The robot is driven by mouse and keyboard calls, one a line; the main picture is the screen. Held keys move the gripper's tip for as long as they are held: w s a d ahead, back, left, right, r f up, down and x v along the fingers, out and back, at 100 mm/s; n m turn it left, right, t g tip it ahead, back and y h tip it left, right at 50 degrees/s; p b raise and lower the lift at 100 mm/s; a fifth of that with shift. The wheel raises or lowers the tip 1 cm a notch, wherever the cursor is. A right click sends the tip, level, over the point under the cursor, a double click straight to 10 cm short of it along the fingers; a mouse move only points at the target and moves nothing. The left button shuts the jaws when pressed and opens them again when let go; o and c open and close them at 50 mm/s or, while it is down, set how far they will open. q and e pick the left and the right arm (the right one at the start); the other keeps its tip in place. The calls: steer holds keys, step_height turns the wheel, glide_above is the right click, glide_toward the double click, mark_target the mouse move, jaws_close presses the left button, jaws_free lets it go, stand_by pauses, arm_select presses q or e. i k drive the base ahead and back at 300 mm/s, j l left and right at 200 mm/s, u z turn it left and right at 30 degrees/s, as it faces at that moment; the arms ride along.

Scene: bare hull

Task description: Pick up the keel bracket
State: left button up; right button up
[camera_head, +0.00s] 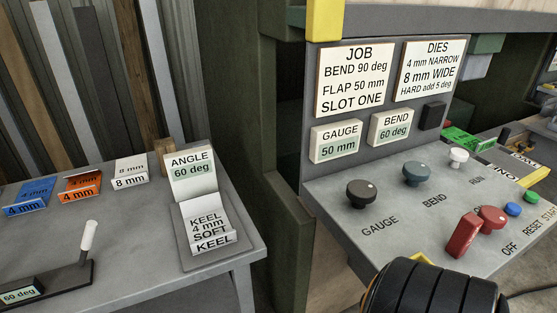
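The keel bracket (208,229) is a light bent piece marked "KEEL 4 mm SOFT" with "KEEL" on its front lip. It rests on a grey pad at the right end of the left bench, in front of the angle gauge (192,172), which reads 60 deg. Nothing is holding the bracket. Neither of my grippers shows in the head view. A dark ribbed part of my arm shows at the lower right edge, well to the right of the bracket.
The left bench (140,225) also holds a blue 4 mm piece (36,193), an orange 4 mm piece (80,185), a white 8 mm piece (130,171) and a white-handled lever (88,236). A control console (405,230) with knobs stands at right, across a gap.

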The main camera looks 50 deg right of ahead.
mark_target(212, 230)
steer(key=z, duration=1.05)
